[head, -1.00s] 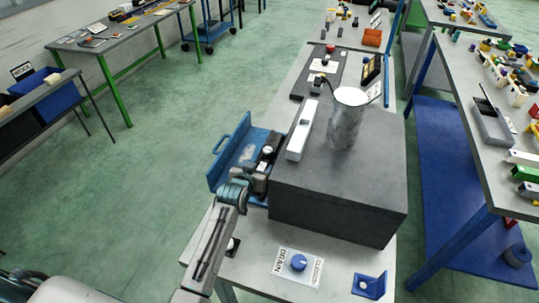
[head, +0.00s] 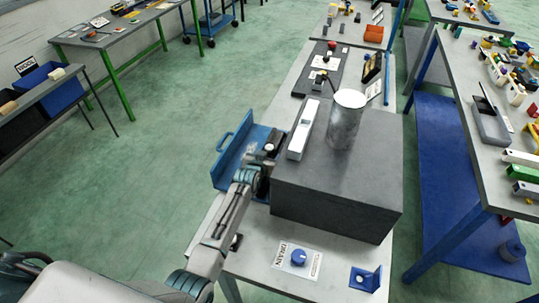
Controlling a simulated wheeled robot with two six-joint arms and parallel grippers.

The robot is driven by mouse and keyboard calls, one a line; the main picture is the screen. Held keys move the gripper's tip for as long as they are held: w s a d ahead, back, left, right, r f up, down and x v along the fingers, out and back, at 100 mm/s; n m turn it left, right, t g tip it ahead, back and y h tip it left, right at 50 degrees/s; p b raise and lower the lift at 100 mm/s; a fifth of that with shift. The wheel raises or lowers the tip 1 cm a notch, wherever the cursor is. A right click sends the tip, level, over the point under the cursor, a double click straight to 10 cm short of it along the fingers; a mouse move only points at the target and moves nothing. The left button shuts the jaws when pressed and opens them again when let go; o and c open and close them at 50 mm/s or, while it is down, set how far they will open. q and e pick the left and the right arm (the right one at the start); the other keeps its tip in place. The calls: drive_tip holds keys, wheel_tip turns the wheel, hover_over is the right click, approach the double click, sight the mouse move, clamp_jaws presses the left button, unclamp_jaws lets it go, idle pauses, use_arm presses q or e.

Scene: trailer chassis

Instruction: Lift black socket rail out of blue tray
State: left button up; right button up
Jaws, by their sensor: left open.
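The blue tray (head: 229,155) stands at the left edge of the bench, against the left side of a large dark grey block. My left arm comes in from the lower left and reaches over the tray's near right part. My left gripper (head: 268,150) is at the tray, low beside the block, and is open. The wrist covers much of the tray's inside. I cannot make out the black socket rail apart from the dark gripper parts there. My right gripper is not in view.
The dark grey block (head: 330,185) stands close on the right, with a white holder (head: 303,130) and a metal cylinder (head: 346,122) on top. A blue knob (head: 298,257) on a labelled plate and a small blue bracket (head: 364,279) are at the bench's near end. Floor lies left.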

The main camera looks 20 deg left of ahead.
use_arm(q)
drive_tip(key=c, duration=1.2)
drive_tip(key=shift+r, duration=0.15)
clamp_jaws()
drive_tip(key=shift+w+r, duration=0.1)
drive_tip(key=shift+r, duration=0.05)
